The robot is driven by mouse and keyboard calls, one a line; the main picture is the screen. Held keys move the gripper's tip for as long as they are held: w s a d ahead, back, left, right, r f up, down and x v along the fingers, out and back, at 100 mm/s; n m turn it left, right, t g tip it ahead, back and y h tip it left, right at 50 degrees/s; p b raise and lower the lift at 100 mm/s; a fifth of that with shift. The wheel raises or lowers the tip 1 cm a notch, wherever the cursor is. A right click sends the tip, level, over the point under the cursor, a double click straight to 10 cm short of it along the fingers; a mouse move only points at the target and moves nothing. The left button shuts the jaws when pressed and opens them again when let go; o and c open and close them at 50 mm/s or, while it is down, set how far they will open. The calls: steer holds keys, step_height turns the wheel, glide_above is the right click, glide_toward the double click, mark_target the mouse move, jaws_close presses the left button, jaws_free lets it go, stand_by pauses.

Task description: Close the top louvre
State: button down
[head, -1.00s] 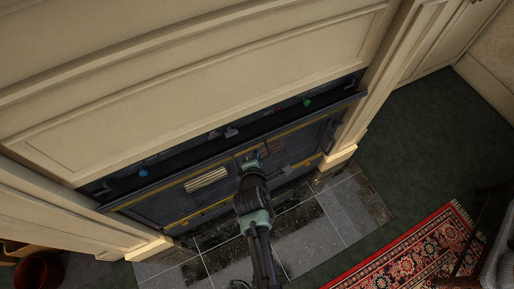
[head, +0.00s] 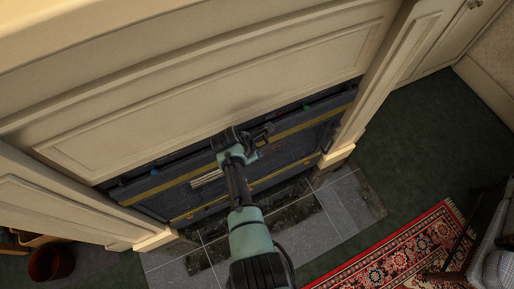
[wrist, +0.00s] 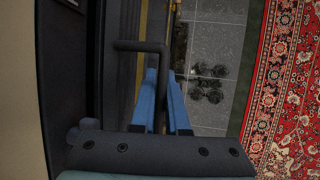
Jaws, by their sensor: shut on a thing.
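The top louvre is a long dark slat across the top of the dark heater front (head: 290,150), under the cream mantel panel. In the wrist view it appears to be the dark panel (wrist: 70,70) at left. A black bent handle (wrist: 140,46) reaches from it to between my fingers. My gripper (wrist: 168,85) is shut on this handle, with one blue finger on each side. In the head view my gripper (head: 256,143) is at the upper middle of the heater, and my arm hides part of the louvre there.
The cream surround (head: 215,85) overhangs the heater closely, with pillars either side. A grey tiled hearth (head: 345,205) lies below. A red patterned rug (head: 400,250) is at right, and a dark red pot (head: 50,262) at lower left. Green floor (head: 440,140) is open at right.

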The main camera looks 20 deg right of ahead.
steer(key=shift+w+r, duration=0.1)
steer(key=shift+w, duration=0.05)
steer(key=c, duration=0.9)
jaws_free()
steer(key=p+v, duration=0.4)
steer(key=v, duration=0.9)
steer(key=shift+a, duration=0.1)
